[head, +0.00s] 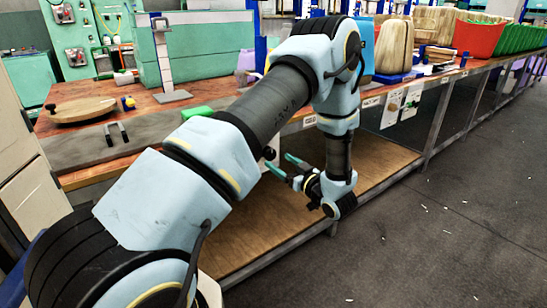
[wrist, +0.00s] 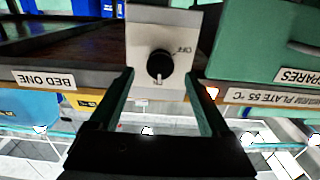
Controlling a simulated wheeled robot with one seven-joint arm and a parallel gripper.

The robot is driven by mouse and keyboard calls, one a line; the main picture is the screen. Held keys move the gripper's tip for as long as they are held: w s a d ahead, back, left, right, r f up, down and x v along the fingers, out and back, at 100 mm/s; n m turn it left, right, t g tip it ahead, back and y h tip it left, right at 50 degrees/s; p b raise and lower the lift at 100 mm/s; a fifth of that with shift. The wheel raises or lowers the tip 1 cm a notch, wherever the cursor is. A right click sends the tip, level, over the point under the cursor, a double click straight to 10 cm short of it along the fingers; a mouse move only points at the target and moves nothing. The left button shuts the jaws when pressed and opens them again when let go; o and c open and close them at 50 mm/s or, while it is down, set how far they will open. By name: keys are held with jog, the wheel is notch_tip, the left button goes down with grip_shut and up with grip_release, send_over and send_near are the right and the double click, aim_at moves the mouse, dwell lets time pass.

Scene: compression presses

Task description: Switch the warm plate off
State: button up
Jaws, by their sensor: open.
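In the wrist view a round black knob (wrist: 160,65) sits on a pale grey switch panel (wrist: 175,22). OFF is printed on the panel, up and right of the knob. A light mark shows at the knob's lower edge, away from OFF. My gripper (wrist: 160,74) is open, with one green finger on each side of the knob and a visible gap on both sides. Whether the fingertips reach the knob in depth I cannot tell. In the head view my gripper (head: 277,160) is at the bench's front edge; the knob is not discernible there.
In the wrist view a warm plate label (wrist: 270,97) is right of the panel and a BED ONE label (wrist: 48,79) left. A green SPARES box (wrist: 255,40) stands at upper right. In the head view a wooden lower shelf (head: 375,160) lies below the bench; the floor (head: 460,220) at right is open.

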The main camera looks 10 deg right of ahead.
jog(key=shift+x, duration=2.1)
jog(key=shift+c, duration=0.2)
grip_shut()
jog(key=shift+f+n, duration=0.1)
jog(key=shift+n, duration=0.3)
jog(key=n+b, duration=2.3)
jog(key=b, duration=0.7)
jog(key=shift+b, duration=0.4)
jog(key=shift+d, duration=0.1)
